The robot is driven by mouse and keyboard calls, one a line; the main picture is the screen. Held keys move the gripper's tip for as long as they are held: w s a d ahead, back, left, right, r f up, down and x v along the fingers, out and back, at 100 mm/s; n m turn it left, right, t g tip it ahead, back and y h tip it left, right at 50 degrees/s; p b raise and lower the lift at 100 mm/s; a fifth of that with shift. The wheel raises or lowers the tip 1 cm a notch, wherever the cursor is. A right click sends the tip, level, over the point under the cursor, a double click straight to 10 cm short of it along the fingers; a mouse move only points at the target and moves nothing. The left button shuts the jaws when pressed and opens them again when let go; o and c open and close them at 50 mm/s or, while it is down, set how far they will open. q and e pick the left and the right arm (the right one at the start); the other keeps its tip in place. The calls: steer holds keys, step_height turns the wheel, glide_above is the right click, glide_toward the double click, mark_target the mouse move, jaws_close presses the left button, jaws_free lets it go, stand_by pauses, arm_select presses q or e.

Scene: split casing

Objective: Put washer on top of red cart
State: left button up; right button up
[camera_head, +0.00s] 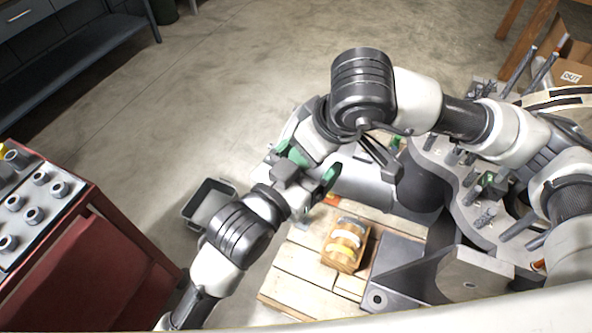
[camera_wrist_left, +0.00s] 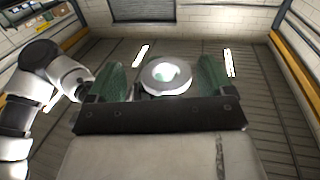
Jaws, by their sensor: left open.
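The red cart (camera_head: 115,240) stands at the left edge of the head view. Its grey top carries several ring-topped round parts. My left gripper (camera_head: 311,166), with green finger pads, is open in the middle of the head view, well to the right of the cart. In the left wrist view a pale metal ring, which looks like the washer (camera_wrist_left: 152,82), sits between its two green pads; I cannot tell whether they touch it. The washer cannot be made out in the head view. My right arm reaches in from the right; its gripper is hard to make out beside the left one.
A grey bin (camera_head: 209,204) stands on the floor between the cart and my left gripper. A wooden pallet (camera_head: 297,267) holds a yellow-and-brown part (camera_head: 345,245). Grey machinery (camera_head: 470,195) fills the right side. The floor (camera_head: 200,100) behind is clear.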

arm_select(q)
steer(key=shift+w+d, duration=0.15)
steer(key=c, duration=0.9)
steer(key=shift+d, duration=0.1)
steer(key=shift+c, duration=0.7)
arm_select(e)
steer(key=o, duration=1)
steer(key=shift+c, duration=0.2)
steer(key=shift+o, duration=0.4)
steer(key=shift+a, duration=0.15)
arm_select(q)
steer(key=shift+r, duration=0.1)
